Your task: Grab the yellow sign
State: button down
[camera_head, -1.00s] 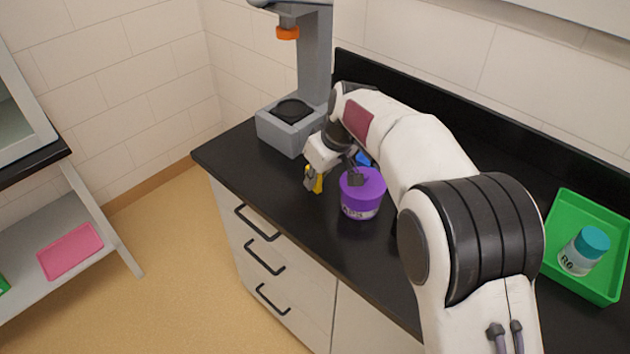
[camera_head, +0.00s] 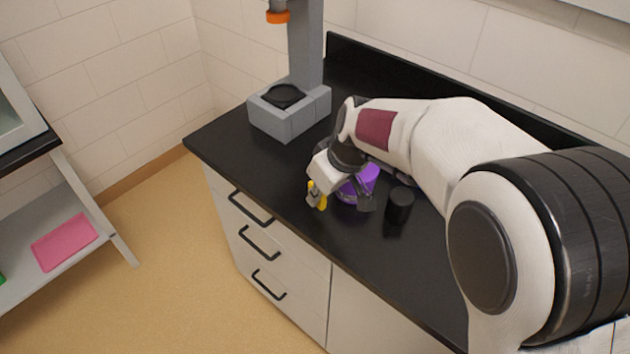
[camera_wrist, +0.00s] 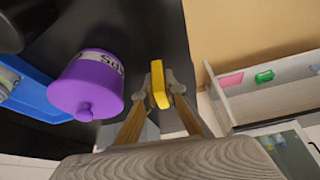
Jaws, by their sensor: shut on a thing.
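The yellow sign (camera_wrist: 158,85) is a small upright piece held between the two fingers of my gripper (camera_wrist: 160,98) in the wrist view. My gripper is shut on it. In the head view, a bit of the yellow sign (camera_head: 321,196) shows at the fingertips of my gripper (camera_head: 318,198), above the front edge of the black counter. Part of the sign is hidden by the fingers.
A purple lidded jar (camera_wrist: 88,84) stands beside my gripper, by a blue tray (camera_wrist: 30,92). A black cylinder (camera_head: 399,205) stands to its right. A grey device (camera_head: 290,112) stands at the counter's back left. The counter's front edge (camera_head: 268,219) is close.

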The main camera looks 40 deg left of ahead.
jog(key=shift+s+d, duration=0.75)
jog(key=shift+d, duration=0.35)
jog(key=shift+s+d, duration=0.75)
jog(key=shift+d, duration=0.4)
jog(key=shift+s+d, duration=0.75)
jog(key=shift+d, duration=0.35)
